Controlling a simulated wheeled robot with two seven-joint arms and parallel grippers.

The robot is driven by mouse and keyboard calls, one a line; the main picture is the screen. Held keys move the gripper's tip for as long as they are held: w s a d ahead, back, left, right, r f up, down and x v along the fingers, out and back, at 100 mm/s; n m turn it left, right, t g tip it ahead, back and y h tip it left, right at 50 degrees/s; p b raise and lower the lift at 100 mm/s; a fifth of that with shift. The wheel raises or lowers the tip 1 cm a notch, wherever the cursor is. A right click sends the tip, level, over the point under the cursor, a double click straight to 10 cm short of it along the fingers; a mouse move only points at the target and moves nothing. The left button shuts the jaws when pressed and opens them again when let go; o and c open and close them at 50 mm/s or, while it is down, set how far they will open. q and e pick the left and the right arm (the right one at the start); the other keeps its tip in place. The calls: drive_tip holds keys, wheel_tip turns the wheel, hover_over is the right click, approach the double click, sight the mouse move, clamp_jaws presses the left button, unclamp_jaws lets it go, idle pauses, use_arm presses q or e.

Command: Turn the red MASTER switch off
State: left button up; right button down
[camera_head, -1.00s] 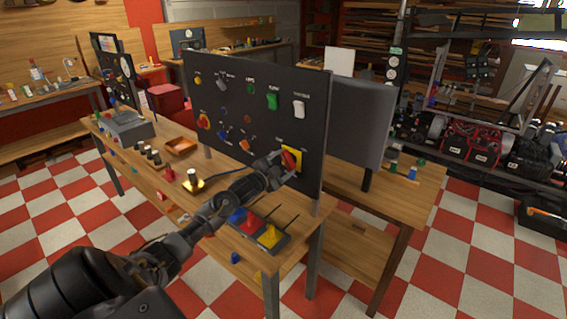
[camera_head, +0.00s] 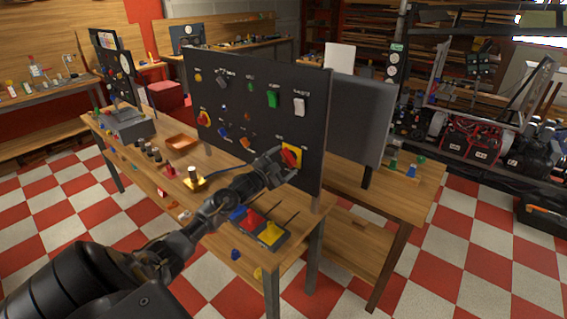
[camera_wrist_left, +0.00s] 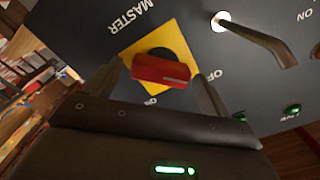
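The red MASTER switch (camera_head: 291,158) is a rotary handle on a yellow plate, low on the right of the dark upright panel. It also shows in the left wrist view (camera_wrist_left: 161,69), below the word MASTER. In the head view the handle looks slanted. My left gripper (camera_head: 282,164) is at the switch, in front of the panel. In the left wrist view its two fingers (camera_wrist_left: 160,80) stand apart, one on each side of the red handle, with gaps visible. My right gripper is not in view.
The panel (camera_head: 230,100) also carries a green switch (camera_head: 272,98), a white switch (camera_head: 299,107) and several knobs. A metal lever (camera_wrist_left: 258,42) juts out near the MASTER switch.

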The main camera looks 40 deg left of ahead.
use_arm(q)
drive_tip(key=shift+o, duration=0.3)
drive_tip(key=shift+s, duration=0.3)
drive_tip(key=s+b, duration=0.2)
drive_tip(key=s, duration=0.8)
drive_tip(key=shift+b, duration=0.35)
drive_tip(key=shift+s+d, duration=0.1)
